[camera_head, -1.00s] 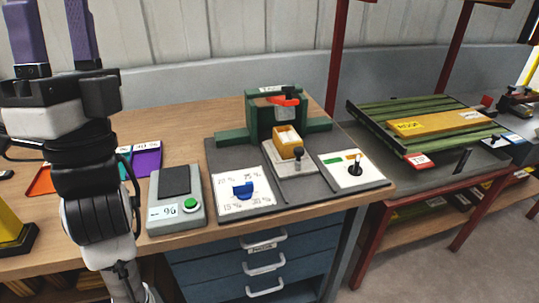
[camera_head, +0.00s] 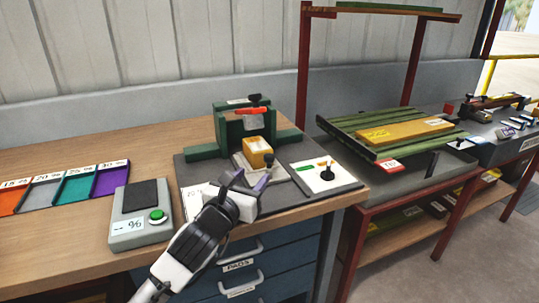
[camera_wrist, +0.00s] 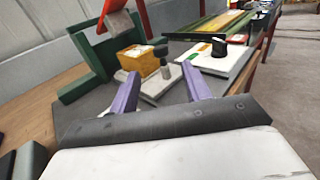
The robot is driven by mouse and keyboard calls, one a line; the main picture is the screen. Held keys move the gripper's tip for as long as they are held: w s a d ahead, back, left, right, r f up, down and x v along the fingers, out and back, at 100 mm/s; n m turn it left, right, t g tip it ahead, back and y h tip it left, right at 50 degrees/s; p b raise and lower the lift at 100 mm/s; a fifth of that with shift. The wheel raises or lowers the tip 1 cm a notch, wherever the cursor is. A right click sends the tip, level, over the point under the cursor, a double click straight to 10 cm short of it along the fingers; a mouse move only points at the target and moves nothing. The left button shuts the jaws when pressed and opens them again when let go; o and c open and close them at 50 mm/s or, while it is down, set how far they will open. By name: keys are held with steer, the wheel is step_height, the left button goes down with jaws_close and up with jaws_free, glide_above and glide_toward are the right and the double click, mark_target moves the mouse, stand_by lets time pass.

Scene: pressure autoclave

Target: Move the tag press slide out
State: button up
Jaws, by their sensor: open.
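The tag press (camera_head: 245,128) is a green frame with a red handle, standing on a dark grey base on the wooden bench. Its slide (camera_head: 276,174) is a light plate carrying a yellow-brown block (camera_head: 258,152), in front of the frame. The slide's dark-topped knob (camera_wrist: 164,62) stands upright in the wrist view, beyond and between my fingers. My gripper (camera_head: 250,181) is open and empty, just in front of the slide. In the wrist view my gripper (camera_wrist: 162,88) shows two purple fingers apart, with the knob not between the tips.
A white panel with a black lever (camera_head: 327,175) lies right of the slide. A grey box with a green button (camera_head: 140,214) stands to the left, near coloured trays (camera_head: 75,185). A green slatted rack (camera_head: 400,134) stands farther right.

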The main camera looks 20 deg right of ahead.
steer(key=p+x, duration=0.4)
steer(key=x, duration=0.9)
steer(key=shift+r, duration=0.1)
jaws_close()
